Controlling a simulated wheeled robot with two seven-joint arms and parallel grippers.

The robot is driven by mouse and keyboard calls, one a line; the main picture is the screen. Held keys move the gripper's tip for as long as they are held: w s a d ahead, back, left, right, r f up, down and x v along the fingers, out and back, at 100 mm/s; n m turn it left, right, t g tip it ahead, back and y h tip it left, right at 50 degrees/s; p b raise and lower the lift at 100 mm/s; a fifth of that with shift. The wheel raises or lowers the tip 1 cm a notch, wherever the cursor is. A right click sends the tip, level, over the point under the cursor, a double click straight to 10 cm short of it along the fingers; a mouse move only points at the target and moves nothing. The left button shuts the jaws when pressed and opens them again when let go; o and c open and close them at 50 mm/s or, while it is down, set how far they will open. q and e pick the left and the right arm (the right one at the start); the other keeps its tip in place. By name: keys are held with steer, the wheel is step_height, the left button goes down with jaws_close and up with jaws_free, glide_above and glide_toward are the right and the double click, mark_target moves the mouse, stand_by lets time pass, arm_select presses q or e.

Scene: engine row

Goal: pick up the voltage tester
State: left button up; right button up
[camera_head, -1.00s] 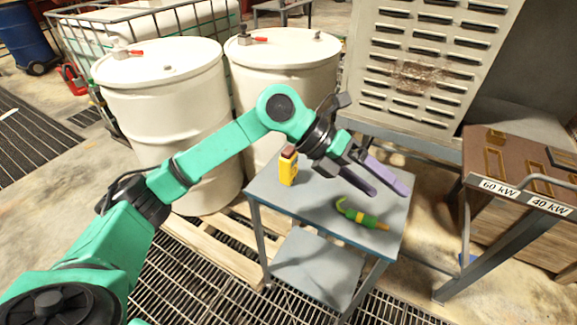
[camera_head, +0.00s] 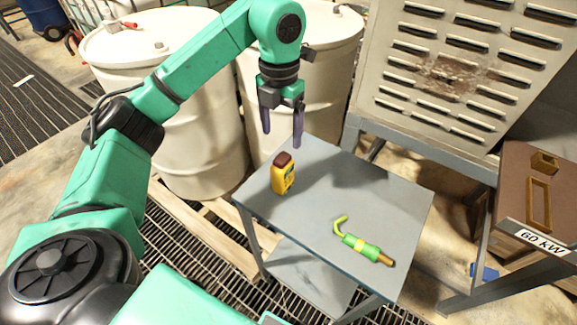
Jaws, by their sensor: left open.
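A small yellow device with a dark brown top (camera_head: 283,178), which looks like the voltage tester, stands upright on the grey table (camera_head: 330,185) near its left corner. My left gripper (camera_head: 282,138) points down with its two purple fingers apart and nothing between them. It is above the yellow device in the picture, and the fingertips do not touch it. My right gripper is not in view.
A green and yellow tool with a hooked end (camera_head: 361,247) lies on the table toward the front right. White drums (camera_head: 175,120) stand behind the table at left. A louvred metal cabinet (camera_head: 440,70) stands behind at right. The table's middle is clear.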

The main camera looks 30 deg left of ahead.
mark_target(282, 157)
arm_select(q)
steer(key=f, duration=0.1)
steer(key=s+f, duration=0.1)
steer(key=f, duration=0.1)
steer(key=shift+s+b, duration=0.15)
steer(key=shift+b, duration=0.15)
step_height(282, 157, down, 3)
steer(key=shift+r+p, duration=0.1)
steer(key=shift+p, duration=0.55)
steer(key=f, duration=0.1)
steer(key=f+p, duration=0.1)
steer(key=f, duration=0.1)
steer(key=w+f+p, duration=0.1)
steer(key=f, duration=0.1)
steer(key=shift+f, duration=0.15)
steer(key=shift+s+f, duration=0.1)
steer(key=shift+f, duration=0.4)
jaws_close()
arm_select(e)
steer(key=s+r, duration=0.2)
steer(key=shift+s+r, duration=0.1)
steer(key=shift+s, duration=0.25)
